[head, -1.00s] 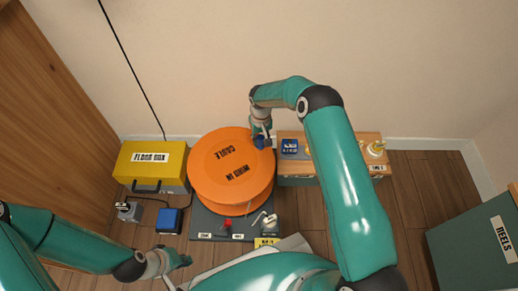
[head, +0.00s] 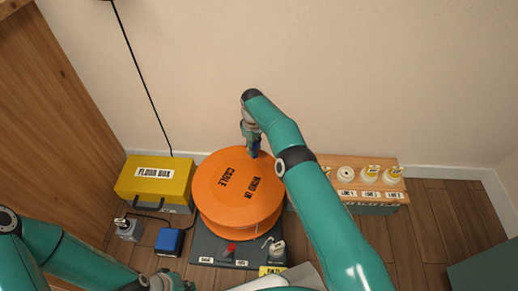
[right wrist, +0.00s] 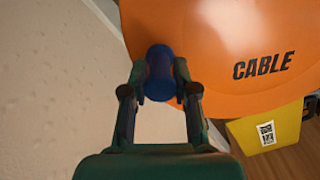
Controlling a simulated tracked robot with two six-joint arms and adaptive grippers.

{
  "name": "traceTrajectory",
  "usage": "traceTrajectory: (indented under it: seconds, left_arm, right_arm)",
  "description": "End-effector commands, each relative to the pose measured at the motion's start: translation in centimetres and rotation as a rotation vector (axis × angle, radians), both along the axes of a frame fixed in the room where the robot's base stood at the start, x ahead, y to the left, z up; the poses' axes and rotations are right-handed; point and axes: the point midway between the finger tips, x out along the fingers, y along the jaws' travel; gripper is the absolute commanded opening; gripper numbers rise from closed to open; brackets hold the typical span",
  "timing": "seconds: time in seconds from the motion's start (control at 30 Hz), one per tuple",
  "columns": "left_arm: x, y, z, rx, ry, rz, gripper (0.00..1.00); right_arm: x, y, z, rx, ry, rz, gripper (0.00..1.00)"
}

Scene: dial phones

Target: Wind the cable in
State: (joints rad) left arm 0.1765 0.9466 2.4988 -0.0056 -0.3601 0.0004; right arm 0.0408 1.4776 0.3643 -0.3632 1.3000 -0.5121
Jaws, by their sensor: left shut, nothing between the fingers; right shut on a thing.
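The large orange reel (head: 238,183) marked "WIND IN" and "CABLE" lies flat on a dark grey base (head: 208,247). It also fills the upper part of the right wrist view (right wrist: 220,35). My right gripper (head: 252,148) is shut on a blue knob (right wrist: 160,75) near the reel's far rim. My left gripper (head: 172,284) is shut and empty at the bottom edge, in front of the base and apart from the reel. A thin dark cable (head: 148,215) lies on the floor beside the yellow floor box (head: 155,178). Cable inside the reel is hard to make out.
A blue box (head: 169,241) and a small grey box (head: 129,231) stand left of the base. A red knob (head: 231,247) and a pale lever (head: 267,242) sit on its front. A wooden-topped stand (head: 330,163) with labelled pale pieces is at right. The wall is close behind.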

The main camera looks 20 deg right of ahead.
Motion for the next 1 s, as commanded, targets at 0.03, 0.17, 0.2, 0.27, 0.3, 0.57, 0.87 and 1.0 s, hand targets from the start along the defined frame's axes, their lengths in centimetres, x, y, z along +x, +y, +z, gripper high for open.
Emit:
traceTrajectory:
  seconds: [0.03, 0.17, 0.2, 0.27, 0.3, 0.57, 0.87, 1.0]
  left_arm:
    - [0.00, 0.01, -0.01, 0.000, 0.000, 0.000, 0.00]
    - [0.00, 0.00, -0.02, 0.000, 0.000, 0.000, 0.00]
    - [0.00, 0.00, -0.02, 0.000, 0.000, 0.000, 0.00]
    - [0.00, 0.00, -0.02, 0.000, 0.000, 0.000, 0.00]
    - [0.00, 0.00, -0.02, 0.000, 0.000, 0.000, 0.00]
    - [0.00, 0.00, -0.03, 0.000, 0.000, 0.000, 0.00]
    - [0.00, 0.00, -0.03, 0.000, 0.000, 0.000, 0.00]
    - [0.00, 0.00, 0.03, 0.000, 0.000, 0.000, 0.00]
  right_arm:
    - [-0.07, 0.32, -0.12, 0.000, 0.005, 0.010, 0.00]
    - [-0.06, 0.53, -0.17, 0.001, 0.008, 0.019, 0.00]
    - [-0.04, 0.55, -0.15, 0.001, 0.007, 0.020, 0.00]
    - [-0.06, 0.58, -0.15, 0.002, 0.007, 0.020, 0.00]
    - [-0.07, 0.58, -0.15, 0.003, 0.008, 0.019, 0.00]
    - [-0.19, 0.51, -0.17, 0.005, 0.010, 0.015, 0.43]
    - [-0.15, 0.08, -0.10, 0.002, 0.006, 0.010, 0.48]
    - [-0.06, 0.01, 0.53, 0.001, 0.003, 0.010, 0.48]
